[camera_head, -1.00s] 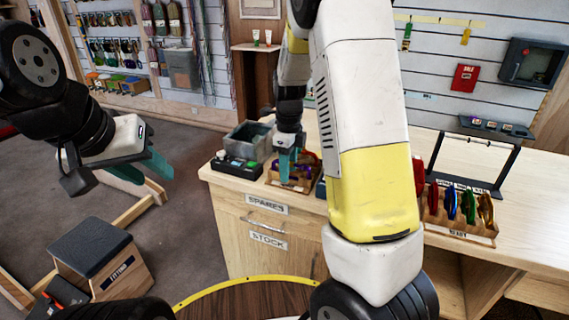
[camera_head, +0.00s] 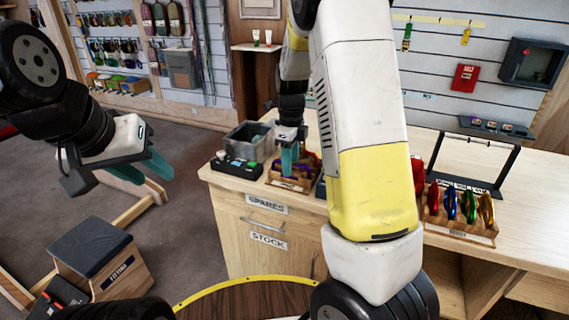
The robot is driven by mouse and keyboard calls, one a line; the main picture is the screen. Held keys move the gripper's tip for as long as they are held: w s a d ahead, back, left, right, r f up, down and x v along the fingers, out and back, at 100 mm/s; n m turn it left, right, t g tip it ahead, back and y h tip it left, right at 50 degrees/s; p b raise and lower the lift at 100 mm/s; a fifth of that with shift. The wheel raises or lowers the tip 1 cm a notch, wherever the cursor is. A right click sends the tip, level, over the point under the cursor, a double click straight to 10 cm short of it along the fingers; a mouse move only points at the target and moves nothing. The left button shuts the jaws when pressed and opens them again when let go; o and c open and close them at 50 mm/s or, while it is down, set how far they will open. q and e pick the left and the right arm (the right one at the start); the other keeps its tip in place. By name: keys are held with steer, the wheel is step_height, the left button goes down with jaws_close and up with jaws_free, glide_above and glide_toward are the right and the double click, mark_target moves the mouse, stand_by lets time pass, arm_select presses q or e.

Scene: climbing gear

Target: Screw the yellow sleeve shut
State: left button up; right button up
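The yellow sleeve cannot be made out; it is hidden or too small to tell. My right gripper (camera_head: 289,161), with teal fingers, points down at a small wooden rack (camera_head: 288,184) on the counter. A purple item (camera_head: 277,169) shows in the rack beside the fingers, and a red one is partly hidden behind them. The fingers are close together, and whether they hold anything cannot be told. My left gripper (camera_head: 144,168) is open and empty in the air at the left, away from the counter.
A grey bin (camera_head: 249,141) and a black tray (camera_head: 236,167) stand left of the rack. A second rack (camera_head: 462,228) with several coloured carabiners and a black stand (camera_head: 478,160) are at the right. My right arm covers the counter's middle. A step box (camera_head: 102,262) stands on the floor.

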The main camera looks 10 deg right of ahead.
steer(key=shift+r, duration=0.9)
steer(key=shift+s+a, duration=0.5)
steer(key=shift+s, duration=0.15)
steer(key=shift+f, duration=1.45)
steer(key=shift+w+d, duration=0.45)
steer(key=shift+w, duration=0.2)
